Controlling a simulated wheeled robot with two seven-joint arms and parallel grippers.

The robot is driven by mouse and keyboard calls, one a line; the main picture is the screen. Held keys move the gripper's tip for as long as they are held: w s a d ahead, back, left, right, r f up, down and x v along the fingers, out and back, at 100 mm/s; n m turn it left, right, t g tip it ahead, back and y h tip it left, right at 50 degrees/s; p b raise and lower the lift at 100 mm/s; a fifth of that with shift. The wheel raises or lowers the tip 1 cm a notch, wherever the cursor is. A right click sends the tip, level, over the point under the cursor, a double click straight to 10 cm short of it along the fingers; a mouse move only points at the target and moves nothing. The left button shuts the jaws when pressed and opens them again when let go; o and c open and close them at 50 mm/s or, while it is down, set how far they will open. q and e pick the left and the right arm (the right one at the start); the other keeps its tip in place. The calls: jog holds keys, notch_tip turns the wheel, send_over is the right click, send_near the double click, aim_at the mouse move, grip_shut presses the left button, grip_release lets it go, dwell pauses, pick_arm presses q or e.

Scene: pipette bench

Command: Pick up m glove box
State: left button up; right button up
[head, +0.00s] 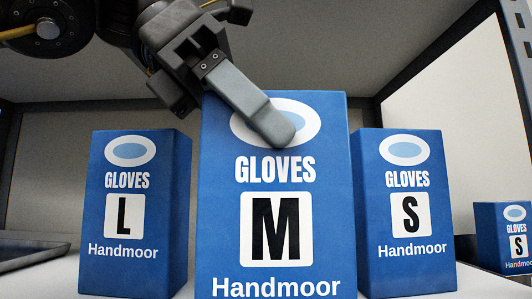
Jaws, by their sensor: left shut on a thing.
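The M glove box (222,230) is a tall blue box in the middle of the head view, with a white and light blue oval, "GLOVES", a large M and "Handmoor" on its front. It stands larger and nearer than the boxes beside it. My left gripper (270,125) comes down over its top edge. One grey finger lies against the front face, across the oval. The other finger is hidden behind the box. The gripper is shut on the M box. The bottom of the box is cut off by the picture edge. My right gripper is not in view.
A blue L glove box (160,215) stands to the left and a blue S glove box (365,215) to the right, both behind the M box. A smaller S box (488,240) is at the far right. A dark tray (40,252) lies at the left. Shelf walls enclose the back.

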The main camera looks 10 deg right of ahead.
pick_arm(q)
jog(key=s+a+b, duration=0.1)
jog(key=s, duration=0.7)
jog(key=shift+a, duration=0.4)
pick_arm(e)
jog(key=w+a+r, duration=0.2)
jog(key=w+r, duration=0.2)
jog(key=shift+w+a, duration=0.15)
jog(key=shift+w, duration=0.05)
